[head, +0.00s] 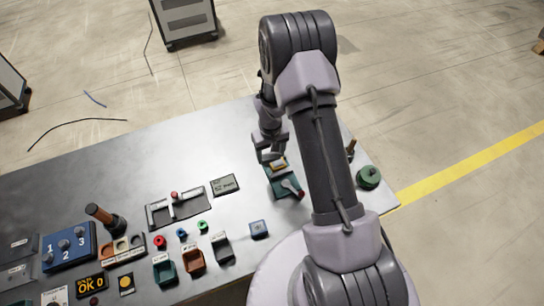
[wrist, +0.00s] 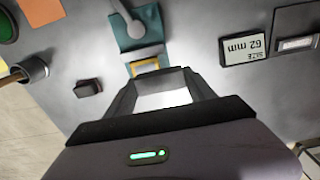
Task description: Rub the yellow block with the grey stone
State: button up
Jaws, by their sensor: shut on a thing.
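My gripper (head: 268,152) reaches down over the table's far edge area. In the wrist view my gripper (wrist: 165,84) is shut on a pale grey block between its fingers, which looks like the grey stone (wrist: 163,94). The yellow block (wrist: 147,67) shows as a yellow edge just beyond the fingertips, at the end of a teal fixture (wrist: 132,39) with a grey clamp arm. The stone is beside or over the yellow block; I cannot tell whether they touch. In the head view the teal fixture (head: 283,184) with its red-tipped lever lies just below my gripper.
A small dark block (wrist: 88,88) lies left of my gripper in the wrist view. A "62 mm" sign (wrist: 244,49) lies to the right. A green round object (head: 368,177) stands near the table's right edge. Bins, trays and a blue numbered panel (head: 68,247) fill the left.

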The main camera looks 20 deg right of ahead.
jog(key=shift+r+p, duration=0.8)
jog(key=shift+r, duration=1)
jog(key=shift+f, duration=0.1)
